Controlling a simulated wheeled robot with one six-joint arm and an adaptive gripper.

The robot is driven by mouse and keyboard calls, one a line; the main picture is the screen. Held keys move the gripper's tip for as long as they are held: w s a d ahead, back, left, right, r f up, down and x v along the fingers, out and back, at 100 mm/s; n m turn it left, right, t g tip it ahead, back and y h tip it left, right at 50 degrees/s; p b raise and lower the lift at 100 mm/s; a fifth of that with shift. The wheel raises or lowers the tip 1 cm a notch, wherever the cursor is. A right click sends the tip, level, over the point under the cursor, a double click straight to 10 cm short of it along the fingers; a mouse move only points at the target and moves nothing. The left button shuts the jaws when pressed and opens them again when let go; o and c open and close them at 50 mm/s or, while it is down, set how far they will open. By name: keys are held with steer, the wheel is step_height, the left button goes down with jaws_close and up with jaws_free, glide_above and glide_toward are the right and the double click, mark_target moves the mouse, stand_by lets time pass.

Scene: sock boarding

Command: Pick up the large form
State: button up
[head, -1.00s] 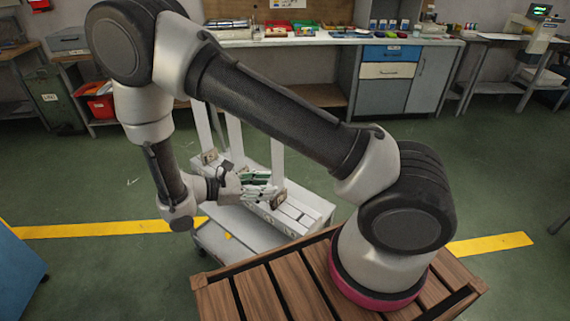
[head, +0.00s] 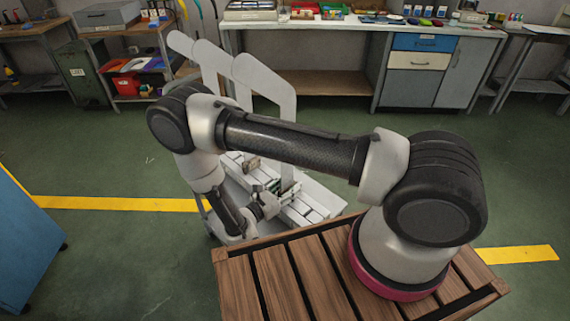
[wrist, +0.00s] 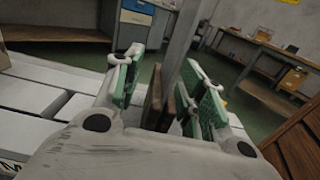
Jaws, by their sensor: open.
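Several pale leg-shaped forms stand upright in a row in the head view. The nearest, right-hand form (head: 272,82) looks largest, with a bent top and a long straight stem. The middle form (head: 214,62) and the far left form (head: 182,44) are partly overlapped. My gripper (head: 283,191) is low beside the nearest form's stem. In the wrist view its green-padded fingers (wrist: 164,68) are open, one on each side of a grey upright stem (wrist: 182,38). Brown blocks (wrist: 153,98) show at the stem's foot. Whether the pads touch the stem is unclear.
The forms stand on a white slatted cart (head: 322,203). My arm's wooden-slatted base is close on its right. A workbench (head: 330,22) with trays and drawers runs along the back. A blue cabinet (head: 25,245) is at the left. Green floor between is clear.

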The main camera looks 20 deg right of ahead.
steer(key=shift+w+d, duration=0.3)
steer(key=shift+d, duration=0.3)
jaws_close()
step_height(320, 180, up, 18)
stand_by(1.5)
steer(key=shift+w, duration=0.1)
